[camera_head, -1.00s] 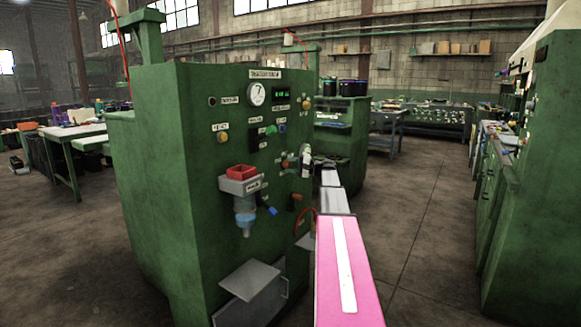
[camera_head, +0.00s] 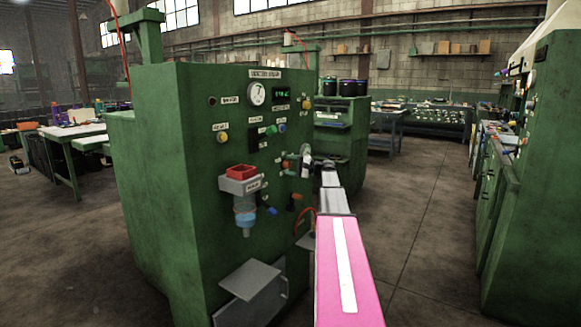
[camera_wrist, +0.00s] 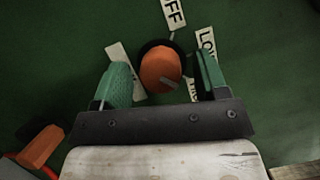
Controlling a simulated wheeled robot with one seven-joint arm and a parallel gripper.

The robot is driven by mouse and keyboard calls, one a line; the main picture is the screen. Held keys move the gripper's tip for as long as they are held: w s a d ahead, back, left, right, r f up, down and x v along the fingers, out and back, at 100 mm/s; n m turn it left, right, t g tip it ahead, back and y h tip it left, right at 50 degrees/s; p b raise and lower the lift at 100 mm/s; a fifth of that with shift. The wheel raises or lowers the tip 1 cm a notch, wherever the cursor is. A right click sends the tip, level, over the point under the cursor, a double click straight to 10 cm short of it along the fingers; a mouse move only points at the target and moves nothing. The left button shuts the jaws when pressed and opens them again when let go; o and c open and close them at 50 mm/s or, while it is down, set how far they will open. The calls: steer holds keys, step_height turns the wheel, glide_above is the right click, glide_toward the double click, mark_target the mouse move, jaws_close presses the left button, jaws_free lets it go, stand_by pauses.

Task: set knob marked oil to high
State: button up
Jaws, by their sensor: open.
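An orange knob (camera_wrist: 160,68) with a dark base sits on the green panel in the wrist view. Tags reading OFF (camera_wrist: 174,14) and LOW (camera_wrist: 207,44) stand above and to its right; another tag below right is mostly hidden. A pale tag (camera_wrist: 124,62) on the left is partly covered, and I cannot read it. My gripper (camera_wrist: 163,78) is open, with one green finger on each side of the knob; I cannot tell if they touch it. In the head view my gripper (camera_head: 306,160) is at the panel's right side and hides the knob.
The green machine (camera_head: 160,200) carries a gauge (camera_head: 256,94), several other knobs and a red-topped hopper (camera_head: 241,172). Another orange handle (camera_wrist: 41,146) is at lower left in the wrist view. Open floor (camera_head: 415,230) lies to the right.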

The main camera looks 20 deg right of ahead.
steer(key=v, duration=1)
steer(key=shift+s+d, duration=0.2)
steer(key=shift+d, duration=0.15)
